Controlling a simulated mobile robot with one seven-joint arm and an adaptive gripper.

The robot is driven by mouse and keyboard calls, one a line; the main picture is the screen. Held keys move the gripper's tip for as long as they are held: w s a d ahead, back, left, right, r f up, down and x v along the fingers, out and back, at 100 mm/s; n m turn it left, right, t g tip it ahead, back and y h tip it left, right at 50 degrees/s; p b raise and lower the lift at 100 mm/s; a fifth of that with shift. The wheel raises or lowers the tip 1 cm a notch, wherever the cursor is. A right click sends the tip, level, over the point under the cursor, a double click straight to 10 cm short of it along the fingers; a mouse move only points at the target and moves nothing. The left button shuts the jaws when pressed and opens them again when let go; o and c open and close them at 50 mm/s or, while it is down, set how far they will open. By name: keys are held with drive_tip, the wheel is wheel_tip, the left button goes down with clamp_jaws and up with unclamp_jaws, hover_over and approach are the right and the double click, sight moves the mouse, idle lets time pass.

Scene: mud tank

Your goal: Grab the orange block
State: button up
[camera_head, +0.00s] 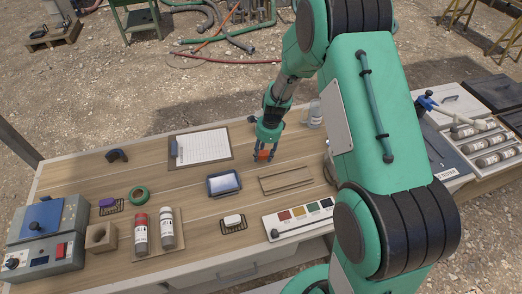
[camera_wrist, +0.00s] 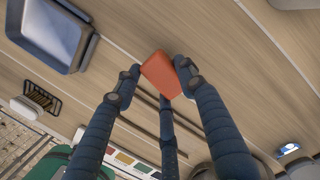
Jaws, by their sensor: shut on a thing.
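The orange block (camera_wrist: 160,74) is between the fingertips of my gripper (camera_wrist: 160,80) in the wrist view. The dark blue fingers touch it on both sides, and a third finger shows below it. In the head view the orange block (camera_head: 264,155) shows small under my gripper (camera_head: 268,150), over the wooden table. My gripper is shut on the block. I cannot tell whether the block touches the table top or is just above it.
A blue-grey tray (camera_head: 224,184) lies left of my gripper, with a clipboard (camera_head: 201,147) behind it. A thin wooden frame (camera_head: 286,180) and a colour chart (camera_head: 299,218) lie in front.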

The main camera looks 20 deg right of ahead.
drive_tip(key=s, duration=0.4)
drive_tip(key=s+r, duration=0.1)
drive_tip(key=s, duration=0.3)
drive_tip(key=s+p, duration=0.1)
drive_tip(key=s, duration=0.3)
drive_tip(key=shift+s+a+r, duration=0.1)
drive_tip(key=shift+s+r, duration=0.05)
drive_tip(key=shift+s, duration=0.25)
